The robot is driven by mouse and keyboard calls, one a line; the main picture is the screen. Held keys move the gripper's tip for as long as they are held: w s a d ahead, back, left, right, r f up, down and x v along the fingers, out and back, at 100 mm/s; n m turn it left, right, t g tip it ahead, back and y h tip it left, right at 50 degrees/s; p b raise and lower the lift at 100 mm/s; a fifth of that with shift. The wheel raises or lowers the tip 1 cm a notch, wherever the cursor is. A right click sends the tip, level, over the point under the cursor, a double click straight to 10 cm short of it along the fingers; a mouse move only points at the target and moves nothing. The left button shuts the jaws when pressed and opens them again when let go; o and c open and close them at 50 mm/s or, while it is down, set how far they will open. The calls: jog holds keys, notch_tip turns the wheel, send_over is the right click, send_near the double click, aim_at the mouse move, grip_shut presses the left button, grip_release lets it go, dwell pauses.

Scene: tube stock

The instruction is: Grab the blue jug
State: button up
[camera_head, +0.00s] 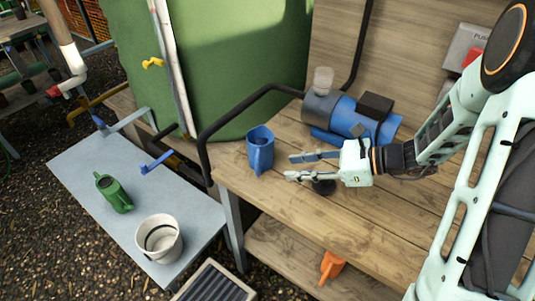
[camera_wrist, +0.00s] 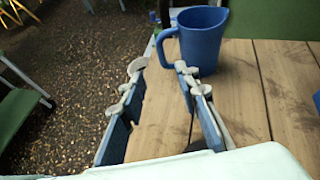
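The blue jug (camera_head: 260,152) stands upright near the left edge of the wooden bench (camera_head: 310,220). In the wrist view the jug (camera_wrist: 204,45) is just beyond the fingertips, up and to the right, with its handle on its left side. My gripper (camera_head: 289,167) is to the right of the jug in the head view, with its fingers pointing toward it. It is open and empty, and the fingers are apart in the wrist view (camera_wrist: 160,67). I see no contact between fingers and jug.
A blue pump (camera_head: 352,117) stands behind my gripper on the bench. A black pipe (camera_head: 225,118) bends down at the bench's left edge. A lower metal table (camera_head: 130,185) holds a green watering can (camera_head: 113,192) and a white bucket (camera_head: 159,238).

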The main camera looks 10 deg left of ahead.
jog(key=x, duration=0.5)
jog(key=shift+s, duration=0.2)
jog(key=shift+w+f+b+x, duration=0.1)
jog(key=shift+w+b+x, duration=0.05)
jog(key=shift+x, duration=1.35)
jog(key=shift+w+f+b+x, duration=0.15)
jog(key=shift+w+x, duration=0.05)
jog(key=shift+x, duration=1.3)
jog(key=shift+d, duration=0.15)
jog(key=shift+c, duration=0.7)
grip_shut()
jog(key=shift+r, duration=0.1)
